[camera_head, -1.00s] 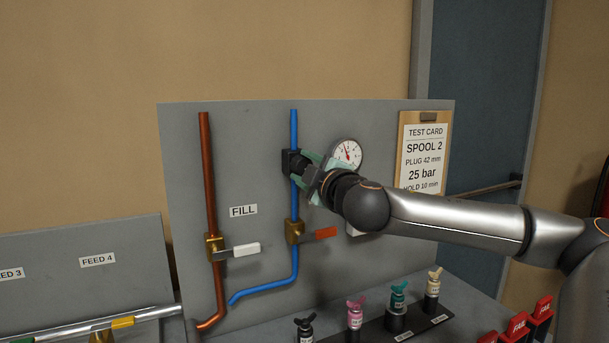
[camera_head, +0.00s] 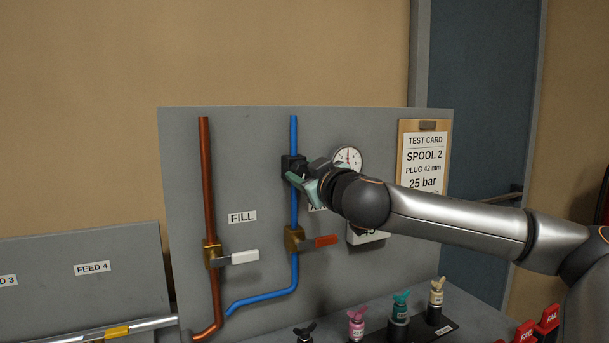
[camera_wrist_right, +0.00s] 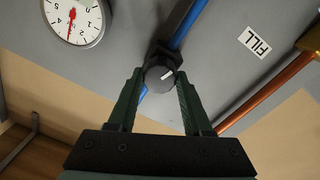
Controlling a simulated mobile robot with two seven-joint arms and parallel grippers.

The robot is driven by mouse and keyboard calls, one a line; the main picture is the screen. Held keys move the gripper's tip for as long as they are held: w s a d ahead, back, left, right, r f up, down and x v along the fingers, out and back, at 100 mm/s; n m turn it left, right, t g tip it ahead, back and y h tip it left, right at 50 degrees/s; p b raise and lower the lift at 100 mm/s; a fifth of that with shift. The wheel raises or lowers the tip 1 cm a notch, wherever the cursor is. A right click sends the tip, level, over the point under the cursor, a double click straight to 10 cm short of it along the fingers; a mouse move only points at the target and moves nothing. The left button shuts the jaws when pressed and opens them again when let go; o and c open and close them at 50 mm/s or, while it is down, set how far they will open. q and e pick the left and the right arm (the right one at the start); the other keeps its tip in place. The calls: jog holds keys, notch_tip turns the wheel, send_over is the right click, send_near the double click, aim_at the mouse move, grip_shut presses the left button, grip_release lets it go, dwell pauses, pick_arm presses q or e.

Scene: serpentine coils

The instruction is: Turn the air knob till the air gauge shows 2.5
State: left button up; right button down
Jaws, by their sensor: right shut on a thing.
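The air knob (camera_wrist_right: 159,75) is a dark round knob with a white pointer line, on a black block (camera_head: 291,167) set in the blue pipe (camera_head: 293,215). My right gripper (camera_wrist_right: 158,82) is shut on the knob, one green finger on each side. In the head view the right gripper (camera_head: 310,178) hides most of the knob. The air gauge (camera_head: 349,158) is a round white dial to the right of the knob. In the wrist view the gauge (camera_wrist_right: 74,18) appears turned over, its red needle among small digits; I cannot read an exact value. My left gripper is out of view.
A copper pipe (camera_head: 206,180) and a white-handled valve (camera_head: 240,257) stand at left. An orange-handled valve (camera_head: 322,241) sits below the knob. Several winged plugs (camera_head: 400,307) stand on the bench. The test card (camera_head: 425,160) hangs at right.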

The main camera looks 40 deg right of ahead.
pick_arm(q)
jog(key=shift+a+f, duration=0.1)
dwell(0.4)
pick_arm(e)
jog(key=shift+c, duration=1.6)
grip_release()
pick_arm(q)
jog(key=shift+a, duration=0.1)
pick_arm(e)
jog(key=shift+s, duration=0.1)
pick_arm(q)
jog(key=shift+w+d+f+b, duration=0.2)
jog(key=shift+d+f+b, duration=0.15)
jog(key=shift+b, duration=0.3)
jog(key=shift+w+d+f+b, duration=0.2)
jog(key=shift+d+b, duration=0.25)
jog(key=shift+b, duration=0.15)
pick_arm(e)
jog(key=v, duration=1.2)
jog(key=shift+s, duration=0.15)
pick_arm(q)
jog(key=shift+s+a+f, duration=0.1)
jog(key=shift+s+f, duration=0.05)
pick_arm(e)
jog(key=shift+a, duration=0.1)
